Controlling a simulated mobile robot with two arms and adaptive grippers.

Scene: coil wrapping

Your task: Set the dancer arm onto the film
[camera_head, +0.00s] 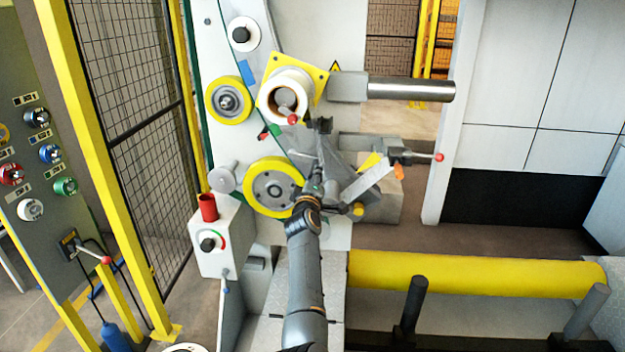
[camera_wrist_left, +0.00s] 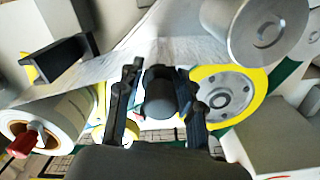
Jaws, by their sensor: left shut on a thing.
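My left gripper (camera_head: 316,178) is in front of the machine, right of the lower yellow-rimmed wheel (camera_head: 273,187). In the left wrist view its fingers (camera_wrist_left: 160,112) are shut on a dark cylindrical grip (camera_wrist_left: 158,88), which I take as the dancer arm's handle. The rest of the dancer arm cannot be made out. The pale, translucent film (camera_wrist_left: 165,48) stretches behind the fingers; whether the arm touches it I cannot tell. The white film roll (camera_head: 284,92) sits on a yellow plate, above the gripper, and shows in the left wrist view (camera_wrist_left: 58,115). My right gripper is not in view.
A grey roller (camera_head: 223,178) and an upper yellow-rimmed wheel (camera_head: 229,101) stand on the machine face. A steel bar (camera_head: 410,90) juts right. A red-knobbed lever (camera_head: 425,157) is right of the gripper. A yellow roll (camera_head: 475,272) lies at lower right.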

